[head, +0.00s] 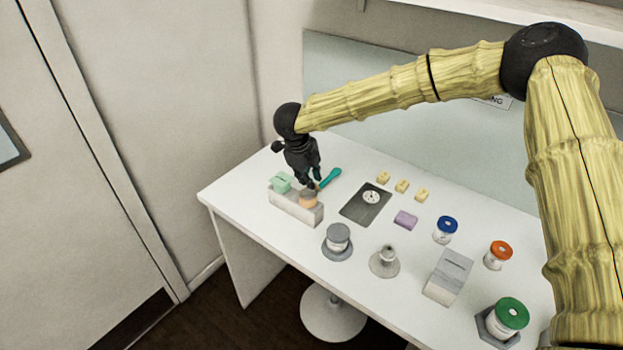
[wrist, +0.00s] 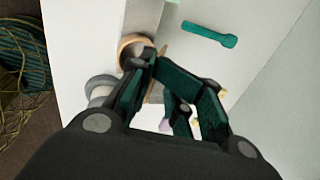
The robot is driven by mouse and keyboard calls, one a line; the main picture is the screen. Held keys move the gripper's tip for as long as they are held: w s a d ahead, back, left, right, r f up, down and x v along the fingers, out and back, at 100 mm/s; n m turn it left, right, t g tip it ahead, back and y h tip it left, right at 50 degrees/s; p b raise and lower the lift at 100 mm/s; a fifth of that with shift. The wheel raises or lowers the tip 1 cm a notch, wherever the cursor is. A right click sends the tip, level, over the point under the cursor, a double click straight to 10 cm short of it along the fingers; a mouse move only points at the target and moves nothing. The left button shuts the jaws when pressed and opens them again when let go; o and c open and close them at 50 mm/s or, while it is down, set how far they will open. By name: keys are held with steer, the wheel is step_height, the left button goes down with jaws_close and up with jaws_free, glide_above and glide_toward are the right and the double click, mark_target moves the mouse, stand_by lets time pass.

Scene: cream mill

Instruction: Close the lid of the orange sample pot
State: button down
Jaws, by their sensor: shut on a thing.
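The orange sample pot (head: 308,201), pale orange, sits at the right end of a light grey block (head: 291,209) on the table's left side. In the wrist view its round rim (wrist: 126,42) shows, partly hidden by my fingers. A thin tan-orange piece, seemingly its raised lid (wrist: 162,52), stands beside the rim at my fingertips. My gripper (head: 314,186) is directly above the pot, pointing down. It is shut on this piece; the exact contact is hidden. The fingers also show in the wrist view (wrist: 146,62).
A pale green pot (head: 281,182) shares the block. A teal tool (head: 330,178) lies just behind my gripper; a dark plate with a dial (head: 366,202) is to its right. A grey-lidded jar (head: 338,239) stands in front. Another jar has a red-orange lid (head: 501,248) farther right.

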mark_target(314, 191)
steer(key=s+f+t+h+b, duration=0.1)
steer(key=t+b, duration=0.1)
steer(key=b, duration=0.1)
steer(key=s+a+f+t+h+b, duration=0.1)
steer(key=t+h+b, duration=0.1)
steer(key=b, duration=0.1)
steer(key=shift+s+f+b, duration=0.15)
steer(key=shift+f+b, duration=0.15)
steer(key=t+h+b, duration=0.1)
steer(key=b, duration=0.1)
steer(key=f+t+h+b, duration=0.1)
steer(key=b, duration=0.1)
steer(key=shift+s+a+f+t+b, duration=0.1)
steer(key=shift+s+a+t+b, duration=0.2)
steer(key=shift+s+b, duration=0.1)
steer(key=shift+s+f+t+h+b, duration=0.2)
steer(key=shift+t+h+b, duration=0.35)
steer(key=shift+b, duration=0.5)
steer(key=shift+r, duration=0.1)
steer(key=c, duration=1.7)
jaws_free()
steer(key=shift+a, duration=0.1)
